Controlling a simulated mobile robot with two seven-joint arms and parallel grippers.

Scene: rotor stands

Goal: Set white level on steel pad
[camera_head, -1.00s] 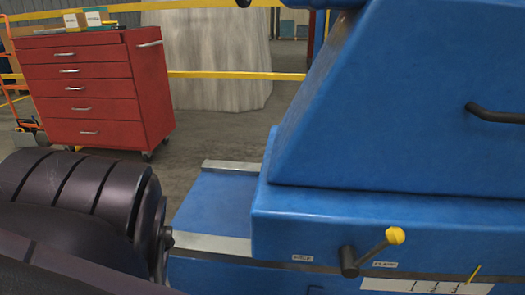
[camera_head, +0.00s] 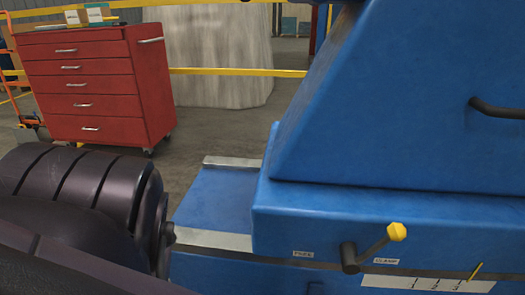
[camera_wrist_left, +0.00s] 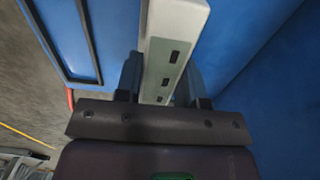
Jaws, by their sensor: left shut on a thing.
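The white level (camera_wrist_left: 172,52) is a long pale bar with dark slots along its face, seen in the left wrist view. My left gripper (camera_wrist_left: 160,88) is shut on it, one dark finger on each side. The bar runs away from the gripper toward the top of that view, and its far end is cut off. In the head view only my dark left arm shows at the lower left; its gripper and the level are out of sight. I cannot tell which surface is the steel pad; bare steel strips (camera_head: 213,240) lie on the blue machine's bed. My right gripper is not in view.
The large blue machine (camera_head: 400,110) fills the right side, with a black handle (camera_head: 495,110) and a yellow-knobbed lever (camera_head: 371,250) jutting out. A red tool cabinet (camera_head: 85,90) stands at the back left. Grey floor between them is free.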

